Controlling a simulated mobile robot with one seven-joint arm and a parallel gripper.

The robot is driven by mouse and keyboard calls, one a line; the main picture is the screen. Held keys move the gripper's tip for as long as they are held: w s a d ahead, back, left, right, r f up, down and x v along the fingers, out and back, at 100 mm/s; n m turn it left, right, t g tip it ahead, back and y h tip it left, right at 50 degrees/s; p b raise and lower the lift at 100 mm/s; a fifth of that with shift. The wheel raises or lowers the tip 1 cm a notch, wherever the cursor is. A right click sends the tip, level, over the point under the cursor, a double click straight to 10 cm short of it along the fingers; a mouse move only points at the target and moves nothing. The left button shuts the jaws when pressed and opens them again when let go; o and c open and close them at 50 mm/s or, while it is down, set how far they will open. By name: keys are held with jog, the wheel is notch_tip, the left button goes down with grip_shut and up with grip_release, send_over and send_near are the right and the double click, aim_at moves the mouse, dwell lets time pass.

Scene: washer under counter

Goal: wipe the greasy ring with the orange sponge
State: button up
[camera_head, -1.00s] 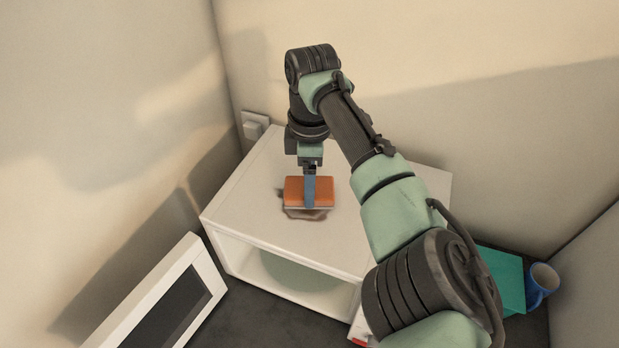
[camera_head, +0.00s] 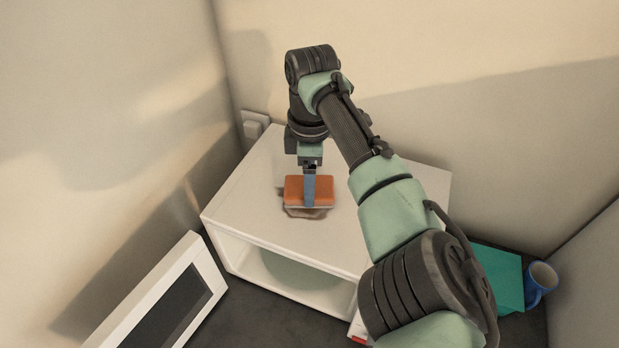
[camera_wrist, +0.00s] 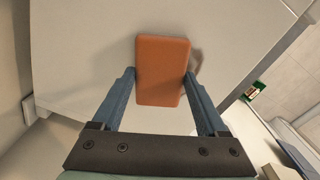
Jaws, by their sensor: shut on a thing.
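The orange sponge (camera_head: 308,188) is on or just above the top of the white cabinet, with my gripper (camera_head: 310,190) over it. In the wrist view the sponge (camera_wrist: 162,85) sits between the two blue fingers of my gripper (camera_wrist: 160,75), which are shut on its sides. A brownish greasy mark (camera_head: 306,213) shows on the white top at the sponge's near edge. Part of it also shows beside the sponge in the wrist view (camera_wrist: 195,62). The sponge hides the rest, so I cannot tell its full shape.
The white open-fronted cabinet (camera_head: 250,215) has clear top around the sponge. A white-framed dark panel (camera_head: 165,300) leans at the lower left. A teal box (camera_head: 500,275) and a blue mug (camera_head: 541,282) stand at the right. Walls close in behind.

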jog(key=shift+s+f, duration=0.1)
jog(key=shift+r+p, duration=1.4)
jog(key=shift+r, duration=0.1)
